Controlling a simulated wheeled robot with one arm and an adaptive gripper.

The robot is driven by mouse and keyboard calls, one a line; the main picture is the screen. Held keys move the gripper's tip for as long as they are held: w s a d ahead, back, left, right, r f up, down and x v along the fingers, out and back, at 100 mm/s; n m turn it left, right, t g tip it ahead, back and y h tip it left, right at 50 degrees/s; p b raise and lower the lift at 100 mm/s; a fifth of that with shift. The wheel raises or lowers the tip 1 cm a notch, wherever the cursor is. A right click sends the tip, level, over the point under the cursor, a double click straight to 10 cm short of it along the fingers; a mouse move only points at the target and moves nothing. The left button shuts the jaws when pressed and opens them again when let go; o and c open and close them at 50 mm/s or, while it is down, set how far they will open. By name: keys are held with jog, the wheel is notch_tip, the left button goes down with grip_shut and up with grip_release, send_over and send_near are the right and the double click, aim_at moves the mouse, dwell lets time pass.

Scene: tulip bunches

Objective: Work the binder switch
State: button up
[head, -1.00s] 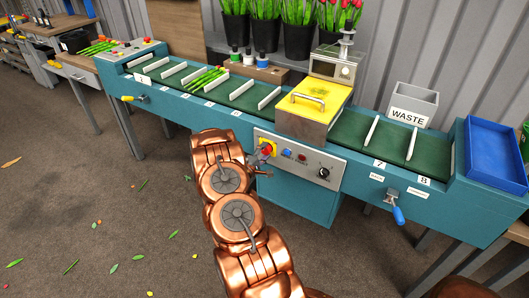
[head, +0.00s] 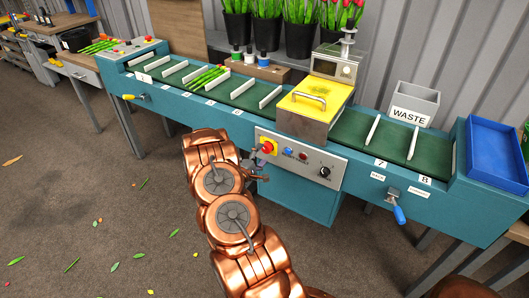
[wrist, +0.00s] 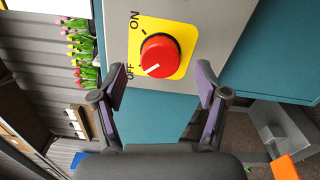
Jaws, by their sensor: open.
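The binder switch (wrist: 160,54) is a red rotary knob on a yellow plate marked ON and OFF. In the wrist view its white pointer line is on the side of the OFF label. In the head view the switch (head: 267,147) sits at the left of the grey control panel (head: 300,160), below the yellow-topped binder (head: 311,101). My gripper (wrist: 163,86) is open and empty, its two fingers apart on either side below the knob in the wrist view, not touching it. In the head view my gripper (head: 256,169) is just below and left of the switch.
The panel also has a blue button (head: 288,151), a red one (head: 303,156) and a black knob (head: 324,171). A blue-handled lever (head: 397,208) is at the right. Green stems (head: 208,77) lie on the conveyor. The floor in front is open, with scattered leaves.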

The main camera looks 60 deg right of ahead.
jog(key=a, duration=0.8)
jog(key=shift+s+a, duration=0.2)
jog(key=shift+a, duration=0.15)
